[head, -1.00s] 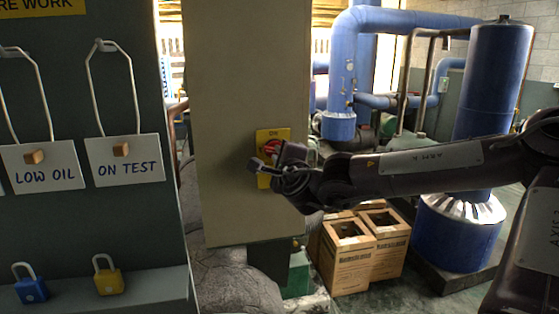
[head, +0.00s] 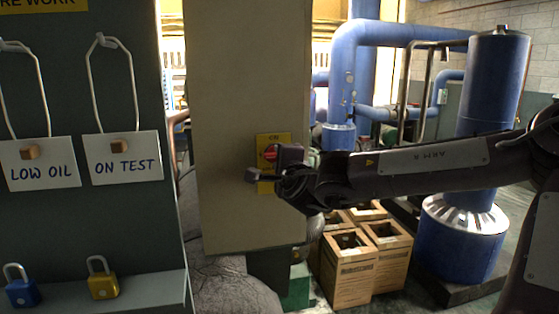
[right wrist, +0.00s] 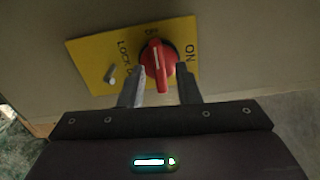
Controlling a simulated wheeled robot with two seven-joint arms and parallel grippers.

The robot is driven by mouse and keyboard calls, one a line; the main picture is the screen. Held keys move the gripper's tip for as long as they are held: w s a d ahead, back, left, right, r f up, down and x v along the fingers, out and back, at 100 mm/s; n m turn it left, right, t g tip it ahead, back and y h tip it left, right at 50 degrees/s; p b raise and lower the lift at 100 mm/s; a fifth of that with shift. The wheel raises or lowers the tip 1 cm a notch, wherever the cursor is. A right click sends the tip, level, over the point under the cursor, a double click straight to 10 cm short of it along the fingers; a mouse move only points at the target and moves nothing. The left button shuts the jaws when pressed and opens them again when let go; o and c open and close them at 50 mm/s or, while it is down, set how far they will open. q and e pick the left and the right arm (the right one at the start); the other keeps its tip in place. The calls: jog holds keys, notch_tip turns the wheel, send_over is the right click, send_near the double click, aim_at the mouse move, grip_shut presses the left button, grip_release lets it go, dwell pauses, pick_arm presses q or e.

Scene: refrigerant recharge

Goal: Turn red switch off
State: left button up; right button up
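The red switch (right wrist: 157,64) is a rotary handle on a yellow plate (right wrist: 104,78) with printed words including "ON" and "LOCK". The plate also shows on the beige cabinet panel in the head view (head: 268,140), where my gripper partly covers the switch. My right gripper (right wrist: 160,84) is open, with one finger on each side of the handle's lower end. I cannot tell whether either finger touches it. In the head view my right gripper (head: 262,165) is close to the panel. My left gripper is not in view.
A dark board at left carries "LOW OIL" (head: 42,172) and "ON TEST" (head: 126,168) tags. A blue padlock (head: 22,292) and a yellow padlock (head: 102,284) stand on its ledge.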

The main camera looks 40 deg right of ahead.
jog(key=v, duration=0.9)
dwell(0.8)
